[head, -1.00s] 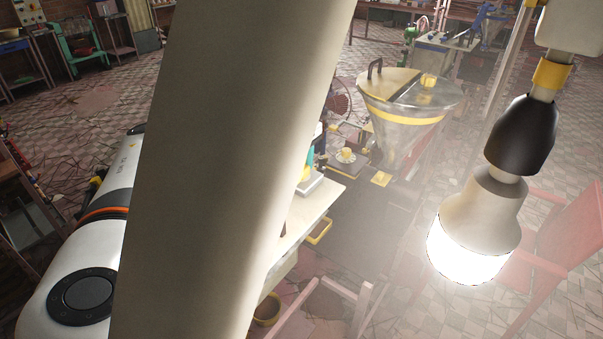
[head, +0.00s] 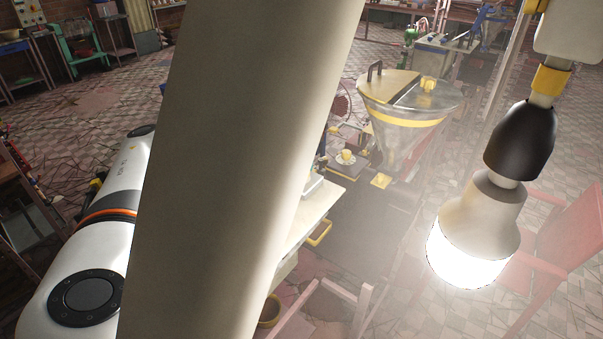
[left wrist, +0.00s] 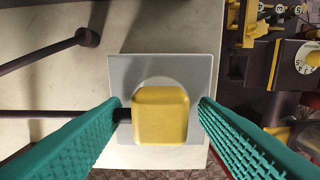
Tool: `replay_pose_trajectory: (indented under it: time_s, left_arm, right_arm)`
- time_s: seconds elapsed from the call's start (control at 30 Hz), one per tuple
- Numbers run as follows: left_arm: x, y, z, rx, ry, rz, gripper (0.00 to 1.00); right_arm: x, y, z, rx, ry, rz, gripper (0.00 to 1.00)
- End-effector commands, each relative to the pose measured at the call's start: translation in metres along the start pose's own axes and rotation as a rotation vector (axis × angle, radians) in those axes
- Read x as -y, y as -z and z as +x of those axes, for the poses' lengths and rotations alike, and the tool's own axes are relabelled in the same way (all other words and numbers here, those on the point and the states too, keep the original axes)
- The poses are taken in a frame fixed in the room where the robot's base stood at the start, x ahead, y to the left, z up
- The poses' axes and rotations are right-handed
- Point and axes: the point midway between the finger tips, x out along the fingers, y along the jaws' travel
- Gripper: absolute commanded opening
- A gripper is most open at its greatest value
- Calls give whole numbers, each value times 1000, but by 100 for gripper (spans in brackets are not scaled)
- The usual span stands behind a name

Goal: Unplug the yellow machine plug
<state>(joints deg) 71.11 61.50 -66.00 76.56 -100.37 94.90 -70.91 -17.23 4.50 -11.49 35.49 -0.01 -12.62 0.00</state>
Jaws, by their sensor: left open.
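The yellow plug (left wrist: 160,116) is a block with rounded corners. It sits on a light grey square socket plate (left wrist: 203,72), and a dark cable leaves its left side. My left gripper (left wrist: 160,104) has teal ridged fingers and is open. One finger is on each side of the plug in the left wrist view, with a visible gap on the right; the left finger is close to the cable. In the head view a thick pale column hides my left gripper and the plug. My right gripper is in neither view.
The machine has a transparent hopper (head: 405,125) with a yellow band and stands behind a pale tabletop (head: 318,203). A lit bulb (head: 475,235) hangs at the right, over a red chair (head: 570,245). Dark rods (left wrist: 45,58) run left of the socket plate.

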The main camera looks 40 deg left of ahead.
Motion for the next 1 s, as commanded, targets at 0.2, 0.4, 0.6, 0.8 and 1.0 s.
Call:
replay_pose_trajectory:
  time_s: [0.2, 0.4, 0.6, 0.8, 1.0]
  left_arm:
    - [0, 0, 0, 0, 0, 0, 55]
    - [0, 0, 0, 0, 0, 0, 50]
    - [0, 0, 0, 0, 0, 0, 17]
    - [0, 0, 0, 0, 0, 0, 0]
    - [0, 0, -6, 0, 1, 0, 0]
  right_arm:
    - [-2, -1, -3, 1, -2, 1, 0]
    - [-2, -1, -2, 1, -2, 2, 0]
    - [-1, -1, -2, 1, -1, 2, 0]
    - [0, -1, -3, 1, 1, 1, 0]
    - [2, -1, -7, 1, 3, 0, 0]
